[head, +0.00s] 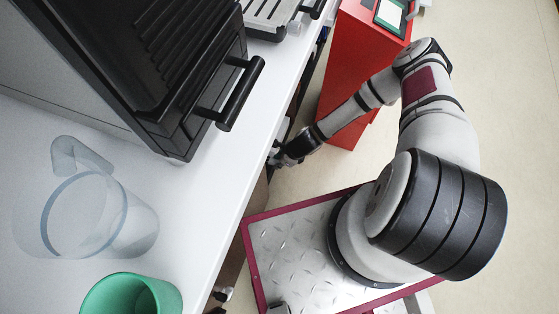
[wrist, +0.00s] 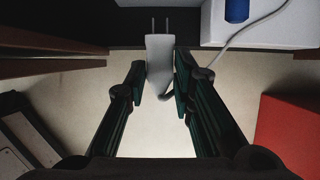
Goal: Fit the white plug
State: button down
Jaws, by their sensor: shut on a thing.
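In the wrist view the white plug (wrist: 159,52) sits between the two fingers of my gripper (wrist: 159,84). My gripper is shut on it. Its two metal prongs point away from my gripper, toward a dark surface at the top of the picture. I cannot tell whether the prongs touch anything. A pale cord (wrist: 238,36) runs to the right of the plug. In the head view my gripper (head: 277,158) is low beside the counter's edge, and the plug cannot be made out there. No socket can be made out in either view.
A white counter (head: 215,170) carries a black machine (head: 165,70), a clear jug (head: 95,215) and a green cup (head: 132,294). A red cabinet (head: 358,60) stands behind my arm. In the wrist view a white box (wrist: 270,25) with a blue part is at upper right.

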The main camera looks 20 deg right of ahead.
aim_at(270, 160)
jog(key=shift+w+a, duration=0.5)
jog(key=shift+a, duration=0.15)
jog(key=shift+w+a, duration=0.45)
jog(key=shift+a, duration=0.2)
jog(key=shift+w+a, duration=0.7)
jog(key=shift+a, duration=0.3)
dwell(1.1)
jog(key=c, duration=1.3)
grip_release()
jog(key=v, duration=1.2)
jog(key=shift+a, duration=0.1)
